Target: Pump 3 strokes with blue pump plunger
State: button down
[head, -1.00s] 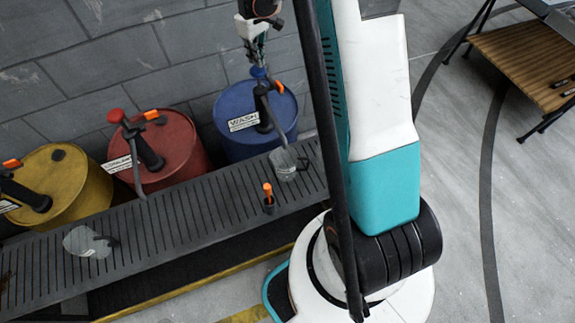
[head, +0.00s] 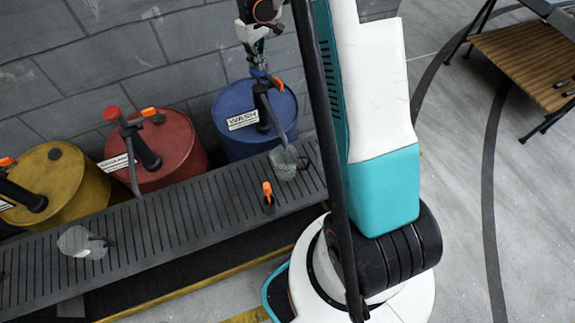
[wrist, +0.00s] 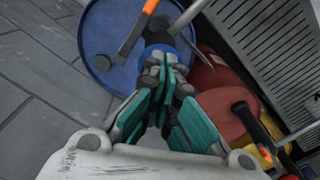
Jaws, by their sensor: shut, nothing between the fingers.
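The blue drum (head: 236,112) labelled WASH stands against the wall, with a dark pump on its lid. The blue pump plunger (head: 259,74) is at the pump's top and shows only in part under my gripper (head: 262,68). My gripper is shut with nothing between its fingers, pointing down with its tips at the plunger. In the wrist view my gripper's fingertips (wrist: 166,78) lie over the blue plunger (wrist: 158,42), hiding part of it. Whether they touch it is hard to tell. The pump's spout reaches out over a clear cup (head: 283,163) on the slatted bench.
A red drum (head: 178,150) with a red-topped pump and a yellow drum (head: 75,190) stand to the left. The slatted bench (head: 160,235) runs in front. It holds an orange-topped item (head: 267,193) and another clear container (head: 75,241).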

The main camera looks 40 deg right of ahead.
aim_at(258, 72)
jog(key=shift+f+b, duration=1.35)
jog(key=shift+f, duration=0.45)
jog(key=shift+f+b, duration=0.3)
jog(key=shift+f, duration=0.15)
jog(key=shift+r, duration=0.1)
jog(key=shift+r+p, duration=1.95)
jog(key=shift+r, duration=1.7)
jog(key=shift+f, duration=0.15)
